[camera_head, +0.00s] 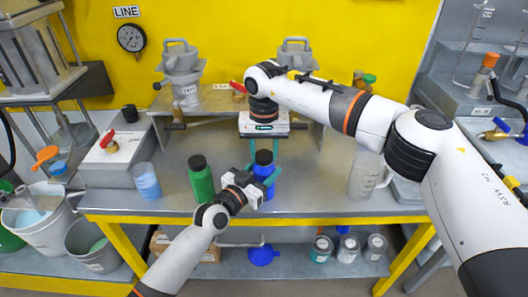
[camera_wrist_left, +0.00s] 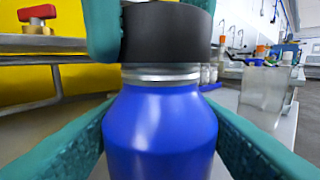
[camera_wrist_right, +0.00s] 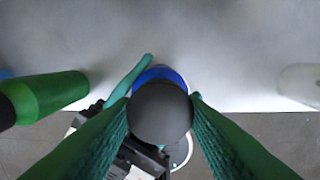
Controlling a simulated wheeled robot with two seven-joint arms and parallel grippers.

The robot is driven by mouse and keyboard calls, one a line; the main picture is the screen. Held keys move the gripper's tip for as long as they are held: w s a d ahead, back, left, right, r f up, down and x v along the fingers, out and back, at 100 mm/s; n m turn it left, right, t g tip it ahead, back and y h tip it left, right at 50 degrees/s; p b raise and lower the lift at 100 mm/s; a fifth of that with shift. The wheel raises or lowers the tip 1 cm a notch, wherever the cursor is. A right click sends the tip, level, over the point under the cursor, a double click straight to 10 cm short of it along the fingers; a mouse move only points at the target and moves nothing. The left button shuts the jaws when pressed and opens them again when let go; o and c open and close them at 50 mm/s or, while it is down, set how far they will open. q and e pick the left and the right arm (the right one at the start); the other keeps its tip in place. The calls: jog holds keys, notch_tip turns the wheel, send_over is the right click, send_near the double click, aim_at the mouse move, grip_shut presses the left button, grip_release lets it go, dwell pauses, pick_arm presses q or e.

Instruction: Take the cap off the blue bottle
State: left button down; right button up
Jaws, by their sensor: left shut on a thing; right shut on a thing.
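The blue bottle (camera_head: 269,171) stands upright near the front edge of the grey table, with its black cap (camera_head: 264,157) on top. My left gripper (camera_head: 258,184) is shut on the bottle's body from the front; its teal fingers flank the blue body (camera_wrist_left: 160,135) in the left wrist view. My right gripper (camera_head: 264,148) points down from above and is shut on the cap, which also shows between its fingers in the right wrist view (camera_wrist_right: 160,113). A silver neck band (camera_wrist_left: 160,73) shows between cap and body. Whether the cap is loose I cannot tell.
A green bottle (camera_head: 201,182) with a black cap stands just left of the blue bottle. A cup of blue liquid (camera_head: 146,183) is further left and a clear jug (camera_head: 364,178) is to the right. Metal drum agitators (camera_head: 181,75) stand behind on a raised shelf.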

aim_at(264, 154)
jog(key=shift+r, duration=0.8)
jog(key=shift+r, duration=2.05)
pick_arm(q)
jog(key=shift+c, duration=2.3)
grip_release()
